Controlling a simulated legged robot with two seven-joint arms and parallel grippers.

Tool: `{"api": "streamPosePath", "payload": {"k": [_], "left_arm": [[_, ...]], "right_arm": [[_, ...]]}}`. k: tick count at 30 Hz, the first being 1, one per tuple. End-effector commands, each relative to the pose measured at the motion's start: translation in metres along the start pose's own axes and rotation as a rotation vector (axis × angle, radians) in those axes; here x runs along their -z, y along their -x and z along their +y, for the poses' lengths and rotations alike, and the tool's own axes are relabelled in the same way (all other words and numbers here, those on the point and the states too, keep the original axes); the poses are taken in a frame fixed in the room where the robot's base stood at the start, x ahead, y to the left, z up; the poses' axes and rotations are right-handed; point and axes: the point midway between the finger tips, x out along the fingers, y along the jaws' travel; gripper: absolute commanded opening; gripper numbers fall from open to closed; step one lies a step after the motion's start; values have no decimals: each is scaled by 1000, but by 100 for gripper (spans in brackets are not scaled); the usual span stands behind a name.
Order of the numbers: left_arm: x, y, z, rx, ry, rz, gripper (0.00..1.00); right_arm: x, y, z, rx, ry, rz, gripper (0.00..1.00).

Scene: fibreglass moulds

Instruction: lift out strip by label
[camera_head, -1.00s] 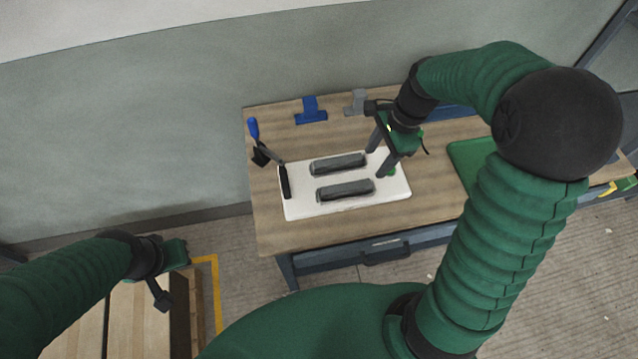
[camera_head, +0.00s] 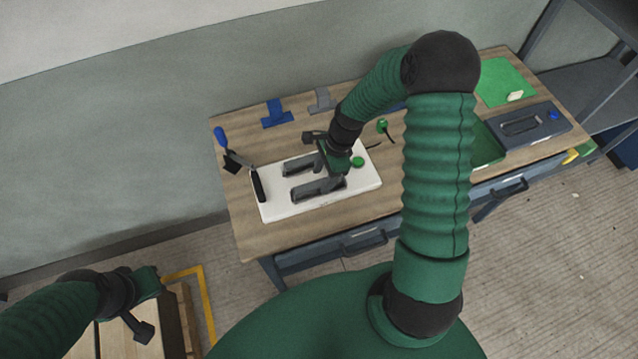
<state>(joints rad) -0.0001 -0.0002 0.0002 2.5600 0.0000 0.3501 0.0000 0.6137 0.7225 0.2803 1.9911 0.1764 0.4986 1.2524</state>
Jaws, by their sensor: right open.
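A white mould (camera_head: 275,209) lies on the wooden table with two long dark slots. The far slot (camera_head: 297,165) and the near slot (camera_head: 318,189) each seem to hold a greyish strip. I cannot make out any label on them. My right gripper (camera_head: 329,172) is open and reaches down over the right part of the slots, covering some of both. I cannot tell whether its fingers touch a strip. My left gripper (camera_head: 150,305) is at the lower left, away from the table, and its jaws are unclear.
A blue-handled tool (camera_head: 222,138) and a black-handled tool (camera_head: 258,184) lie at the left. A blue holder (camera_head: 277,114) and a grey holder (camera_head: 322,100) stand behind. A green knob (camera_head: 358,161) is on the mould. A dark tray (camera_head: 555,124) and green mat (camera_head: 505,80) are right.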

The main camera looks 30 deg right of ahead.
Motion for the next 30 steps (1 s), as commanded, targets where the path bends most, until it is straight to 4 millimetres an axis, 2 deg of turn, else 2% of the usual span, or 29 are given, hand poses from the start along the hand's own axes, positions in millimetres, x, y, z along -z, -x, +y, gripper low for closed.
{"api": "streamPosePath", "payload": {"k": [4, 11, 23, 30], "left_arm": [[1, 6, 0, 0, 0, 0, 0], [1, 5, 0, 0, 0, 0, 0], [1, 5, 0, 0, 0, 0, 0], [1, 5, 0, 0, 0, 0, 0]], "right_arm": [[0, -21, 0, -2, 0, -1, 53], [0, -24, 0, 2, 0, 1, 53], [1, -24, -1, 1, 0, 1, 2], [1, -24, -1, 1, 0, 1, 0]]}}
